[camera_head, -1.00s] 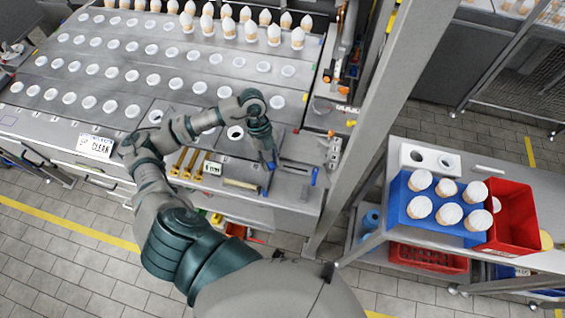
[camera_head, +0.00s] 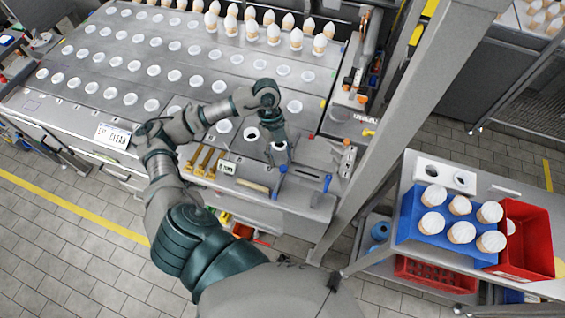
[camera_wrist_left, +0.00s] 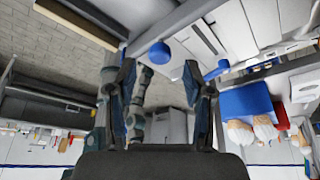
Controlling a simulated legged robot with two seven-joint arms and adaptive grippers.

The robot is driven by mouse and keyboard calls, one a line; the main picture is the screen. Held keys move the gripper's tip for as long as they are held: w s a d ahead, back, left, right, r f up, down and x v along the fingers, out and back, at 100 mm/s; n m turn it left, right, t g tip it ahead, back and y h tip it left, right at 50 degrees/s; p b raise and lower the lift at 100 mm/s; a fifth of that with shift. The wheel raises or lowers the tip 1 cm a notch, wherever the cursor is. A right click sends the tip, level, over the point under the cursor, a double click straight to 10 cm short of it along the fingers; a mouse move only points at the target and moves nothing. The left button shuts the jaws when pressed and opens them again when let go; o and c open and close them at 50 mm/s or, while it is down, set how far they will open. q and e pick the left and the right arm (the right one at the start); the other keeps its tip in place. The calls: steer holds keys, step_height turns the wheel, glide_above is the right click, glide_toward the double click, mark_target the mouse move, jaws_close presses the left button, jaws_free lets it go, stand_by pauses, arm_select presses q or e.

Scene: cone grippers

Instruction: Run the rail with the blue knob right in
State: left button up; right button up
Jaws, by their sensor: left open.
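The blue knob (camera_head: 283,168) is a small spot at the front right of the steel work table, just below my left gripper (camera_head: 279,156) in the head view. In the left wrist view the knob (camera_wrist_left: 159,52) is round and blue, between the two spread fingertips of my left gripper (camera_wrist_left: 158,72) and a little beyond them. The fingers are open and no contact with the knob shows. A dark, narrow rail (camera_head: 305,172) appears to run right from the knob; how far it stands out is hard to tell. My right gripper is in neither view.
A blue upright handle (camera_head: 327,182) stands close to the right of the knob. Yellow-brown handles (camera_head: 205,160) and a small labelled box (camera_head: 227,168) lie to the left. A grey post (camera_head: 400,130) rises to the right, before a cart with a red bin (camera_head: 527,240).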

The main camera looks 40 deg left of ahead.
arm_select(q)
steer(key=v, duration=0.8)
steer(key=shift+d+r, duration=0.2)
steer(key=shift+d, duration=0.05)
steer(key=shift+a, duration=0.2)
